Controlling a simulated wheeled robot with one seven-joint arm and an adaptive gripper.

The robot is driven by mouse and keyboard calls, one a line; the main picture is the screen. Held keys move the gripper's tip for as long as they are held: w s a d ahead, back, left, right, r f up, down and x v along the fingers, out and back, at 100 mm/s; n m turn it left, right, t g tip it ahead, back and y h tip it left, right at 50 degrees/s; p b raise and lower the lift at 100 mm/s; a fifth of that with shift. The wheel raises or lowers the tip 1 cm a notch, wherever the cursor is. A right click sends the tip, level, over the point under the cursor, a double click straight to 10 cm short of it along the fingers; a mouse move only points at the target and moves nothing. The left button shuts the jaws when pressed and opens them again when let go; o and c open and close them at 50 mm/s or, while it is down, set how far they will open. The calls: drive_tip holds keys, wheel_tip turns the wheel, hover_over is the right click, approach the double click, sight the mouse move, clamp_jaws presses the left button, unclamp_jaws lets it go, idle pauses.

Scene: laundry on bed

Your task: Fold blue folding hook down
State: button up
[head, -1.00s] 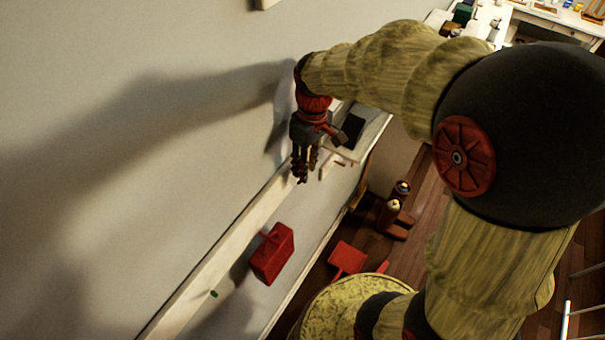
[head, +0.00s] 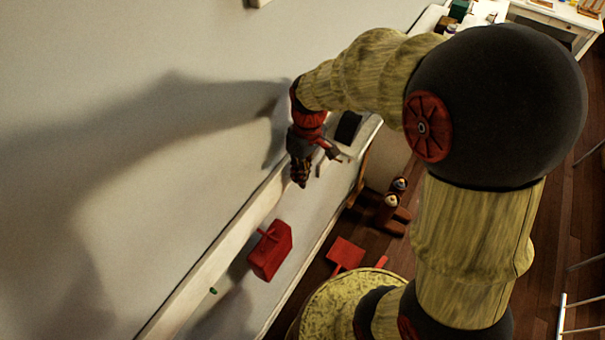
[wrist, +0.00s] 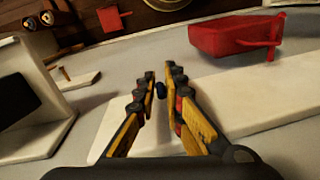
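The blue folding hook (wrist: 162,89) shows in the wrist view as a small dark blue peg near the edge of a white rail. It is seen between the fingertips of my gripper (wrist: 161,72). The two fingers are apart with a narrow gap, and I cannot tell whether either touches the hook. In the head view my gripper (head: 300,183) points down at the white rail (head: 215,265) along the wall. The blue hook is hidden there behind the gripper.
A red box-like thing (head: 270,250) is at the rail, and shows in the wrist view (wrist: 235,36). A small green peg (head: 213,291) is lower on the rail. A dark block (head: 348,127) is behind the gripper. A red dustpan-like thing (head: 346,254) and brown shoes (head: 390,205) are below.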

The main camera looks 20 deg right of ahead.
clamp_jaws()
idle(0.4)
